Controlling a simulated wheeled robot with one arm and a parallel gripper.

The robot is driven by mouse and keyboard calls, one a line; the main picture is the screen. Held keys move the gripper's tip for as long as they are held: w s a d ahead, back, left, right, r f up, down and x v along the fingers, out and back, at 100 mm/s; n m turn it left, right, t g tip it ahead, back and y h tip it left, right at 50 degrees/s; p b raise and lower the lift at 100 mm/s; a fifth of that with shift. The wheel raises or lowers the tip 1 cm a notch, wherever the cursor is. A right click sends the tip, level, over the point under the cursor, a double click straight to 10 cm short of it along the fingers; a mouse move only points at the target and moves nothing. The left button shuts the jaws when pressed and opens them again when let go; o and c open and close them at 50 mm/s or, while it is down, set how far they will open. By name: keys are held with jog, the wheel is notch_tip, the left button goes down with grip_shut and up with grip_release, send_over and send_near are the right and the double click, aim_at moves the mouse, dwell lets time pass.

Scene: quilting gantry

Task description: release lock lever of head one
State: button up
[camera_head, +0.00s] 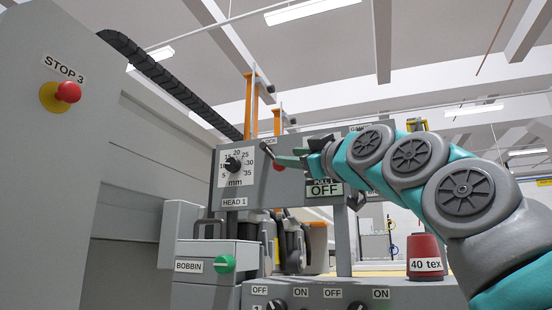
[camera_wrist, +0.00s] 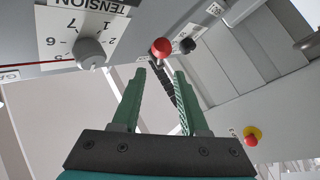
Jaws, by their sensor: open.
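The head one panel (camera_head: 255,195), labelled HEAD 1, stands in the middle of the head view. A short dark lever (camera_head: 267,150) sits on its upper part, under a label of which only "OCK" reads. My gripper (camera_head: 281,160) is open and empty at the panel, its fingertips just right of and below this lever. A red knob, partly hidden by the fingers, shows below them. In the wrist view my gripper (camera_wrist: 160,72) has its fingers apart, with a red round knob (camera_wrist: 162,47) just beyond the tips and a black knob (camera_wrist: 187,46) beside it. Contact cannot be told.
A millimetre dial (camera_head: 234,165) is left of the fingers. A tension knob (camera_wrist: 92,53) is left in the wrist view. The STOP 3 button (camera_head: 68,92) and a grey housing fill the left. A red thread cone (camera_head: 425,255) stands right.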

aim_at(272, 155)
jog(key=p+x, duration=0.2)
jog(key=x, duration=0.4)
jog(key=shift+s+r, duration=0.1)
jog(key=shift+r, duration=0.05)
jog(key=shift+w+a+p, duration=0.35)
jog(key=shift+w, duration=0.15)
grip_shut()
dwell(1.2)
